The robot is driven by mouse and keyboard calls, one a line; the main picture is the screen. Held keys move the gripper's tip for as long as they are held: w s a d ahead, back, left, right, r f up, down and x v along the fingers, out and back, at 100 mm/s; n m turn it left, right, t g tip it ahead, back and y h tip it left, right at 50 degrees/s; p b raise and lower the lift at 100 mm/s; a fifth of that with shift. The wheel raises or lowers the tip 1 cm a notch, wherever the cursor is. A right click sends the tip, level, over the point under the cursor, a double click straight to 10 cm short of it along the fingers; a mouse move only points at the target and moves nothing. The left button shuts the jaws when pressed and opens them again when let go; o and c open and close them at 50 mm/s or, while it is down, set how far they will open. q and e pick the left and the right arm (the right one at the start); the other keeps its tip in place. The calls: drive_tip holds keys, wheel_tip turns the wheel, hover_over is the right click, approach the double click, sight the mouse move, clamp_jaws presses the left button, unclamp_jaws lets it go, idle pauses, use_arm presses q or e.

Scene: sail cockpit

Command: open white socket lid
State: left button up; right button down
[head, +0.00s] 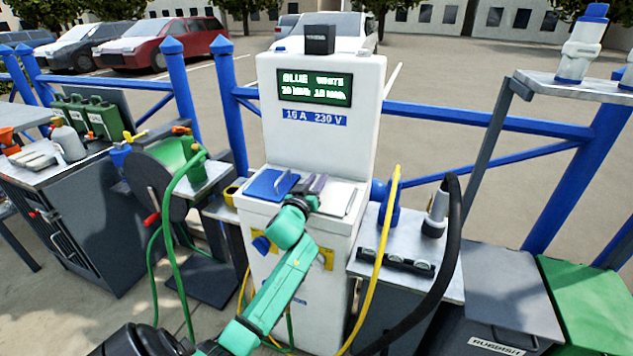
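The white socket lid (338,199) lies flat, apparently shut, on the right of the white power pedestal's (322,110) ledge. The blue socket lid (271,185) lies on the left of the same ledge, with a grey handle bar. My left gripper (317,185) is over the ledge between the two lids, at the left edge of the white lid. Its fingers are small and partly overlap the white lid, so I cannot tell whether they touch it or are open. My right gripper is not in view.
A blue railing (480,117) runs behind the pedestal. On the left stand a green hose reel (165,160) and a grey cabinet (75,220).

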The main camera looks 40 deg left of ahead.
use_arm(q)
clamp_jaws()
drive_tip(key=shift+f, duration=0.1)
idle(1.1)
